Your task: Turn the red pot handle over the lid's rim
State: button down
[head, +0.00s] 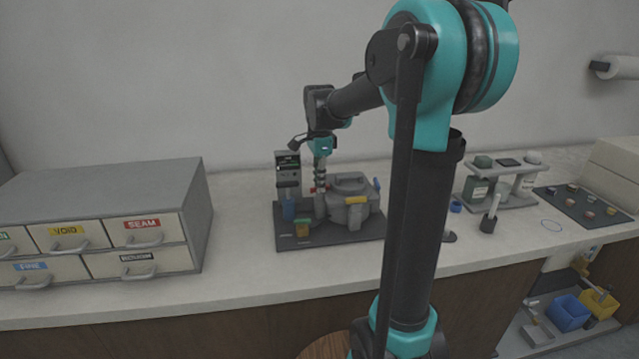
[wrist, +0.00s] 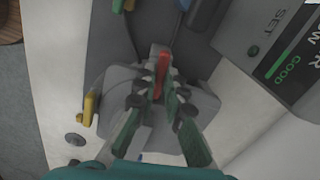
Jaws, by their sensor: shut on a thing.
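The red pot handle (wrist: 162,72) lies between my gripper's fingertips in the wrist view. My gripper (wrist: 156,92) is shut on it, with one finger on each side. In the head view my gripper (head: 320,182) points down at the grey press pot (head: 353,187) from its left side. The pot's grey lid (wrist: 198,98) shows around and under the fingers in the wrist view. The fingers hide part of the handle and the lid's rim near it, so I cannot tell whether the handle is over the rim.
The press stands on a dark base plate (head: 318,236). A display box (wrist: 280,50) reading "GOOD" is close by. A yellow handle (head: 356,200) and a blue one (head: 377,184) stick out from the pot. A drawer cabinet (head: 203,190) stands left; a rack (head: 500,184) stands right.

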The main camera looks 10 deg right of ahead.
dwell(0.4)
jog(key=c, duration=1.6)
grip_release()
jog(key=shift+r, duration=0.1)
notch_tip(320, 180, up, 12)
